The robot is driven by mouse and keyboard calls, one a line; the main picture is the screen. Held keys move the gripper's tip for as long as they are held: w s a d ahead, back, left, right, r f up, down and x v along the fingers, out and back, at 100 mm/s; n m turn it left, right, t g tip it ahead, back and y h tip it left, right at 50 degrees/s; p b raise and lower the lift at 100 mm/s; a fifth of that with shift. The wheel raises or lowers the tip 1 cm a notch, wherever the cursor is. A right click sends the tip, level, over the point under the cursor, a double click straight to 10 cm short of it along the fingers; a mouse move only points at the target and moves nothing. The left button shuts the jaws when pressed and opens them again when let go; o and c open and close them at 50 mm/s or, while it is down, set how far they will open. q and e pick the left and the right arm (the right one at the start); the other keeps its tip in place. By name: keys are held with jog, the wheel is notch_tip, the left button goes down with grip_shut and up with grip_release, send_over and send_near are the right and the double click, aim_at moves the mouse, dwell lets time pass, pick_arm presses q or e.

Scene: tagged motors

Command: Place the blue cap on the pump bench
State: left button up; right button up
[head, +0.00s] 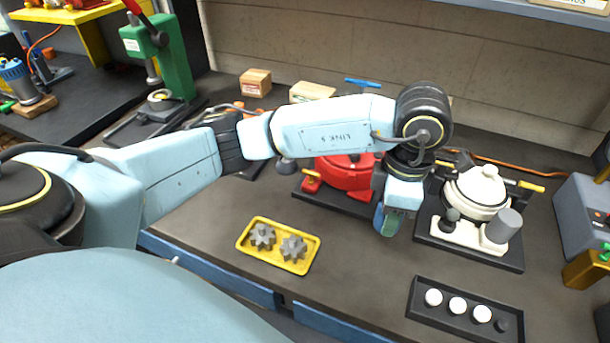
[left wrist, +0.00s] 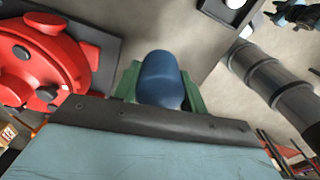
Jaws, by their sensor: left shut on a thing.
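My left gripper (head: 388,220) hangs over the bench between the red and white pumps. In the left wrist view, its green fingers (left wrist: 160,90) are shut on the blue cap (left wrist: 161,78), which has a rounded end. The dark pump bench (head: 355,260) carries a red pump (head: 345,172) on a black base, partly hidden by my arm. A white pump (head: 480,190) with a grey cylinder (head: 502,226) stands on another black base to the right. My right gripper is not in view.
A yellow tray (head: 249,251) with two grey gears lies front left. A black holder (head: 422,301) with white round pieces lies front right. A green press (head: 170,60) and small boxes (head: 255,82) stand farther back. Bare bench lies between the yellow tray and the black holder.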

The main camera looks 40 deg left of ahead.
aim_at(381, 260)
pick_arm(q)
jog(key=f+n, duration=0.2)
jog(key=f, duration=0.1)
jog(key=d+f+n, duration=0.1)
jog(key=f+n, duration=0.1)
jog(key=f, duration=0.1)
jog(key=f+n, duration=0.3)
jog(key=f, duration=0.1)
jog(key=shift+s+d+f, duration=0.1)
jog(key=shift+s+d, duration=0.15)
dwell(0.3)
jog(key=shift+f, duration=0.15)
jog(key=o, duration=1)
jog(key=shift+c, duration=0.2)
notch_tip(381, 260, up, 12)
jog(key=shift+r, duration=0.2)
